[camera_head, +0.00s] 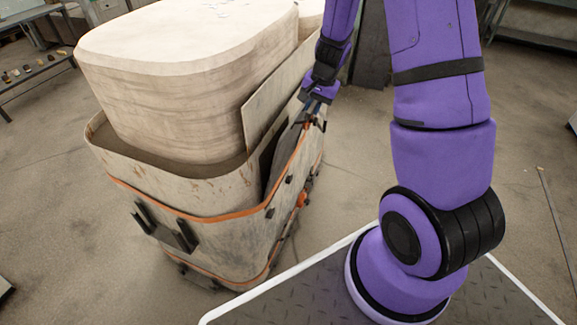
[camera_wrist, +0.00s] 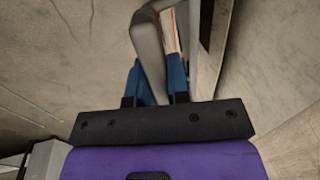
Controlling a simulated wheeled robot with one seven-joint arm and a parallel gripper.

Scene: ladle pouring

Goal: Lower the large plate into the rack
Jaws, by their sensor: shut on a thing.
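My gripper (camera_head: 316,104) is at the upper right edge of the big worn bin. Its blue fingers (camera_wrist: 156,84) are shut on a grey, curved-edged piece in the wrist view, which I take to be the large plate (camera_wrist: 151,48). In the head view the grey plate (camera_head: 286,152) stands steeply on edge below the fingers, inside the bin's right side. Its lower part is hidden by the orange-trimmed wall. No separate rack is clear; a dark upright slot piece (camera_head: 268,160) shows beside the plate. I cannot tell whether the plate touches the bottom.
The bin (camera_head: 190,250) holds a large pale block (camera_head: 185,90). A flat beige panel (camera_head: 278,100) leans between block and plate. Brackets and an orange fitting (camera_head: 302,199) stick out of the bin's outer wall. Open concrete floor (camera_head: 355,150) lies right of the bin.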

